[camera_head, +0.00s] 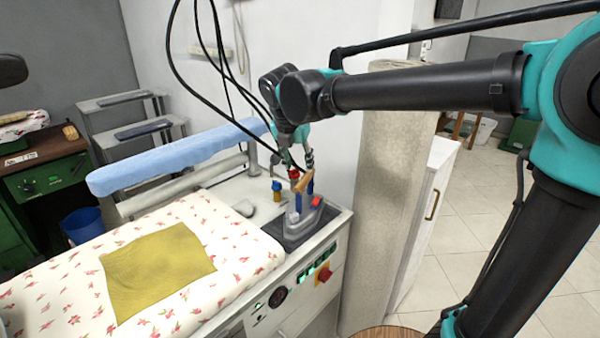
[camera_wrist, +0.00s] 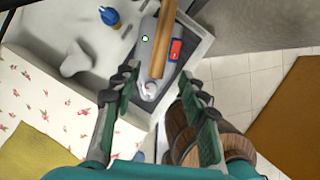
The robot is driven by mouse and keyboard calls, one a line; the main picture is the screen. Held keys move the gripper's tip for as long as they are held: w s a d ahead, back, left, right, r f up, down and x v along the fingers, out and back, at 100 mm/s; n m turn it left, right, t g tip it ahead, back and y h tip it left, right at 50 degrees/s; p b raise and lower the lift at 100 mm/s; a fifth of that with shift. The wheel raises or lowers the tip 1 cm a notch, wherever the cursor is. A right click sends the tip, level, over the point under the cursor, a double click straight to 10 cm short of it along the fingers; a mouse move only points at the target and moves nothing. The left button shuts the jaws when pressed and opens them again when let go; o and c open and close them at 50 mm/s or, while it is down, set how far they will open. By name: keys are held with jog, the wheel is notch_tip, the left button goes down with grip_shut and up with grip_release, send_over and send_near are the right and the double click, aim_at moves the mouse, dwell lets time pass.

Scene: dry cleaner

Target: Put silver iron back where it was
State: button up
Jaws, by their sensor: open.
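The silver iron (camera_head: 296,219) with a wooden handle and a red patch rests on a dark pad (camera_head: 271,228) at the right corner of the ironing station. In the wrist view the iron (camera_wrist: 149,60) lies just beyond my fingertips, with its wooden handle (camera_wrist: 163,38) pointing away. My gripper (camera_wrist: 158,78) is open and empty, its fingers spread to either side of the iron's near end in that view. In the head view it is partly hidden by the arm above the iron; the exact gap cannot be told.
The padded board (camera_head: 60,262) with flowered cover holds a mustard cloth (camera_head: 158,268). A blue sleeve board (camera_head: 175,157) stands behind. A blue-topped bottle (camera_head: 277,192) is close left of the iron. Cables hang by the wall, and a beige column (camera_head: 378,220) stands right.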

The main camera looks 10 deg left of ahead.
jog(key=shift+s+r, duration=0.15)
jog(key=shift+r, duration=0.2)
jog(key=d+f+m, duration=0.6)
jog(key=d+m, duration=0.2)
jog(key=d, duration=0.2)
jog(key=d+f+m, duration=0.5)
jog(key=d+m, duration=0.2)
jog(key=d, duration=0.3)
jog(key=s+d+f+m, duration=1.2)
jog(key=d+m, duration=0.3)
jog(key=m, duration=0.4)
jog(key=shift+d+f+y, duration=0.2)
jog(key=shift+f+y, duration=0.05)
jog(key=shift+y, duration=0.05)
